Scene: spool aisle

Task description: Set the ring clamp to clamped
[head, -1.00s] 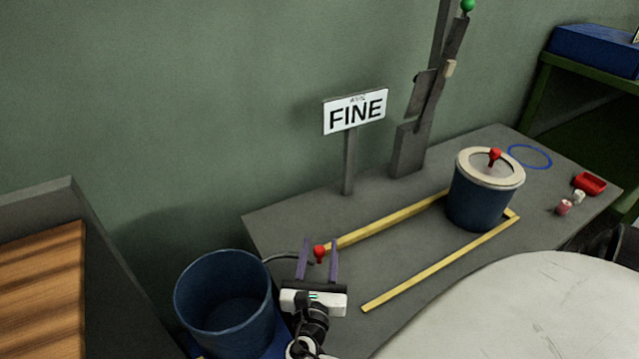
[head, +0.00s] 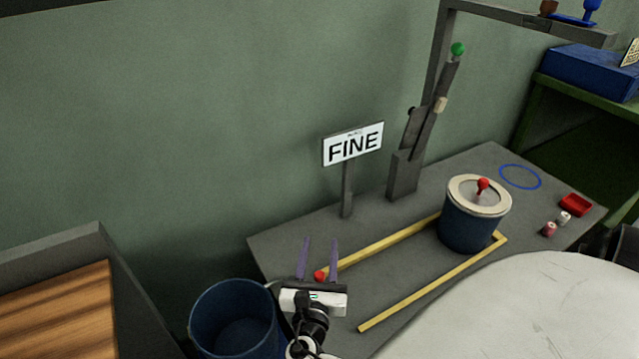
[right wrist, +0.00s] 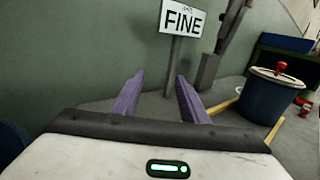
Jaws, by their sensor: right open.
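No part is labelled as the ring clamp, and I cannot tell for sure which one it is. A red knob (head: 320,275) shows between my right gripper's fingers in the head view, near an open blue bucket (head: 235,318). My right gripper (head: 319,241) is open and empty, its purple fingers apart. In the right wrist view, nothing shows between the fingertips (right wrist: 160,77), and the red knob is hidden. A blue ring (head: 520,177) lies flat at the bench's far right. My left gripper is not in view.
A lidded blue pot (head: 468,228) with a red-knobbed lid stands by yellow strips (head: 430,285) on the grey bench (head: 290,240). A FINE sign (head: 353,146) and a green-knobbed lever (head: 430,115) stand behind. A red tray (head: 576,205) is at right.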

